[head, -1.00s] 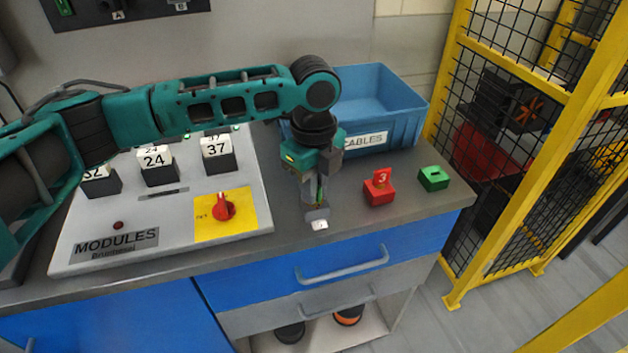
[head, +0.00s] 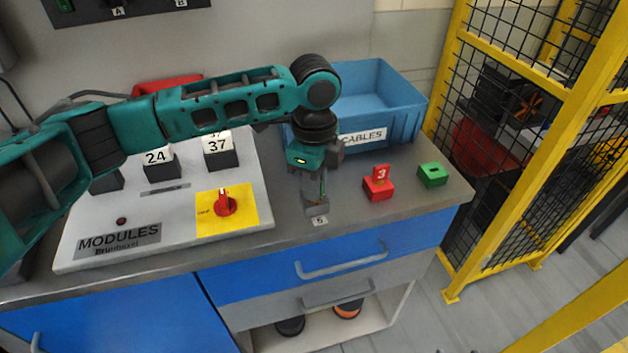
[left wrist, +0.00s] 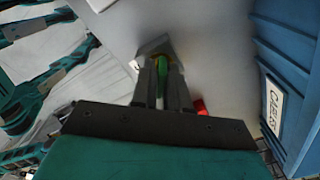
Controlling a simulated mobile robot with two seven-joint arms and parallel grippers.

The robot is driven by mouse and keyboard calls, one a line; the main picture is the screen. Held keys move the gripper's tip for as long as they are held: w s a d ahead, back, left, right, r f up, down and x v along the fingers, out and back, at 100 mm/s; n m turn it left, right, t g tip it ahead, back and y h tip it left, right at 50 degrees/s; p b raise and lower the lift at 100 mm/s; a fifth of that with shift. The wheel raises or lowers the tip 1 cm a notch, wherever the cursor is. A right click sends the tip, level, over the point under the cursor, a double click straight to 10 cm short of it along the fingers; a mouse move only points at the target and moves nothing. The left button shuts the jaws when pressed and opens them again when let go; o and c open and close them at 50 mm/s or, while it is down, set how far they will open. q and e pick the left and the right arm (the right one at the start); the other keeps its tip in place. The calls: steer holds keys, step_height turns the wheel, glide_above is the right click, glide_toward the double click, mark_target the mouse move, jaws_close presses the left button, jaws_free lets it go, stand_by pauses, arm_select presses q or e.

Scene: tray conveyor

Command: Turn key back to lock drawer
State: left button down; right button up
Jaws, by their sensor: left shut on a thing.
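My left gripper (head: 318,190) points down at the counter, right of the modules panel. It is shut on a slim green piece, seemingly the key (left wrist: 162,75), between the two fingers in the left wrist view. The fingertips are at a small grey block (head: 315,207), seemingly the lock, with a white numbered label at its front; it also shows in the left wrist view (left wrist: 155,45). How far the key sits in the block is hidden by the fingers. The blue drawer (head: 350,259) below looks closed. My right gripper is not in view.
A red block with a tag 3 (head: 378,188) and a green slotted block (head: 432,176) stand right of the gripper. A blue cables bin (head: 405,125) is behind. The modules panel (head: 180,250) with a red knob (head: 225,204) is left. A yellow fence (head: 520,190) is right.

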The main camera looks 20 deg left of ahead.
arm_select(q)
steer(key=shift+f+n, duration=0.1)
steer(key=shift+n, duration=0.2)
steer(key=shift+n, duration=1.5)
steer(key=shift+n, duration=1.5)
